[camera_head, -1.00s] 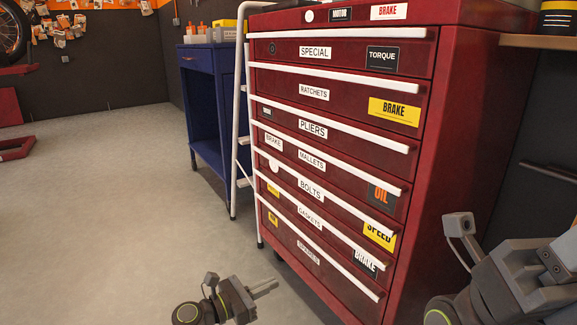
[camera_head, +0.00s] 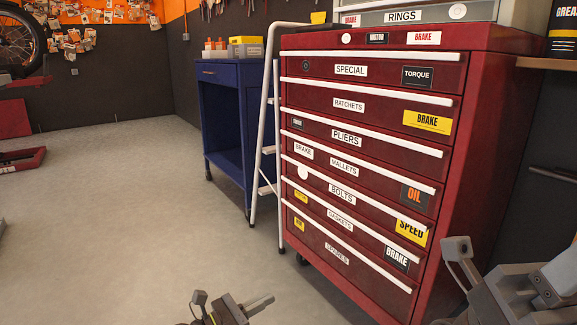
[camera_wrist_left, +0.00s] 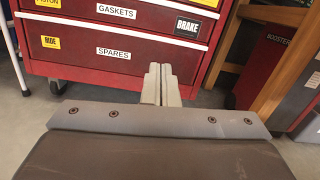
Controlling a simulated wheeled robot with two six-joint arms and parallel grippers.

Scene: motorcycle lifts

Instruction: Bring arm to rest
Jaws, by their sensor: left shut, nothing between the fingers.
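My left gripper (camera_head: 262,303) is low in the middle of the head view, over the floor in front of the red cabinet. In the left wrist view its two fingers (camera_wrist_left: 160,82) are together with nothing between them. They point toward the cabinet's lowest drawers and look apart from it. My right arm's wrist (camera_head: 515,295) is at the lower right of the head view.
The red drawer cabinet (camera_head: 350,185) stands close ahead, its drawers shut. A white ladder-like frame (camera_head: 264,120) and a blue cart (camera_head: 222,110) stand to its left. A shelf (camera_head: 545,64) is at the right.

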